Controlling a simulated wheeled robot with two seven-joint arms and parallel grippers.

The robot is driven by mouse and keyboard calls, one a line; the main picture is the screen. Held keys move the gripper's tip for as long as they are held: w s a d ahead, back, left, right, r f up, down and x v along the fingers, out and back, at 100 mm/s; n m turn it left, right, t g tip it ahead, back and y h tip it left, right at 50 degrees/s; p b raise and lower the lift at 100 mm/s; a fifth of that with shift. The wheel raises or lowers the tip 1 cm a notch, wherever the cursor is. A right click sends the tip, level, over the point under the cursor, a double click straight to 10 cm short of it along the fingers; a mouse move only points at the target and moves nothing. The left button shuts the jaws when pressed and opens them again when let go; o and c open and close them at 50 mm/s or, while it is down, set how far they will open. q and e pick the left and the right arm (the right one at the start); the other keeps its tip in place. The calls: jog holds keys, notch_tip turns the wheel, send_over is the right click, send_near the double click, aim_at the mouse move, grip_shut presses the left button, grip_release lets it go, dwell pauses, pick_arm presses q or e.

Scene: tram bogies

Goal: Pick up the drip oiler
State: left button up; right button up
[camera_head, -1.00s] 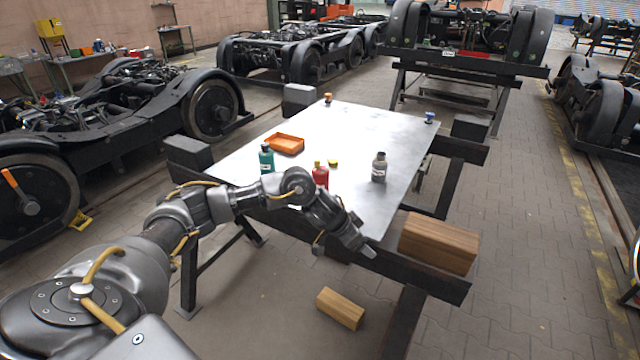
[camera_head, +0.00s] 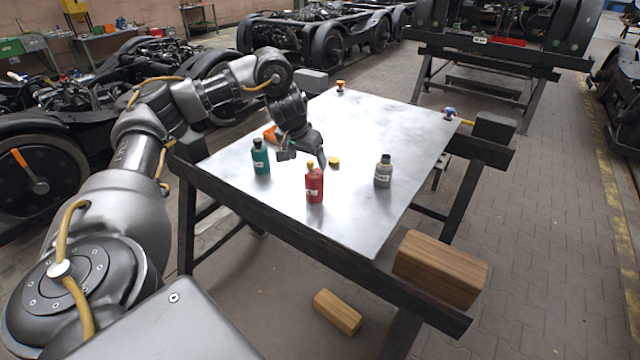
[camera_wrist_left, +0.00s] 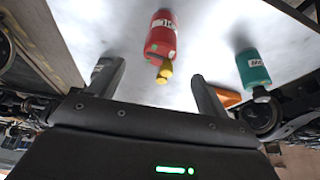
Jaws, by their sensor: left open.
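The bottle labels are too small to read, so I cannot tell which thing is the drip oiler. A red bottle (camera_head: 314,188) with a yellow top stands upright near the front of the metal table (camera_head: 370,125).
A small yellow round thing (camera_head: 334,162) lies close to the fingers. Small knobbed items stand at the back corners, one orange-topped (camera_head: 340,87), one blue-topped (camera_head: 449,113). A wooden block (camera_head: 440,268) sits at the right front.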

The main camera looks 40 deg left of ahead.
aim_at(313, 173)
pick_arm(q)
jog(key=f, duration=0.1)
jog(key=f+b, duration=0.1)
jog(key=f, duration=0.1)
jog(key=shift+w+a+b, duration=0.2)
jog(key=shift+b, duration=0.1)
jog(key=shift+b+x, duration=0.3)
jog(key=shift+x, duration=0.8)
jog(key=shift+w+f, duration=0.1)
jog(key=shift+w, duration=0.15)
jog(key=shift+w+f, duration=0.15)
jog(key=shift+f, duration=0.2)
jog(key=x, duration=0.3)
jog(key=shift+w+f, duration=0.35)
jog(key=shift+f, duration=0.25)
jog(key=shift+c, duration=1.2)
jog(key=c, duration=0.9)
pick_arm(e)
jog(key=shift+w+d+f, duration=0.1)
jog(key=shift+d+f, duration=0.35)
jog(key=shift+d, duration=0.2)
jog(key=shift+w+d+f, duration=0.1)
jog(key=shift+d+f, duration=0.35)
jog(key=shift+d, duration=0.15)
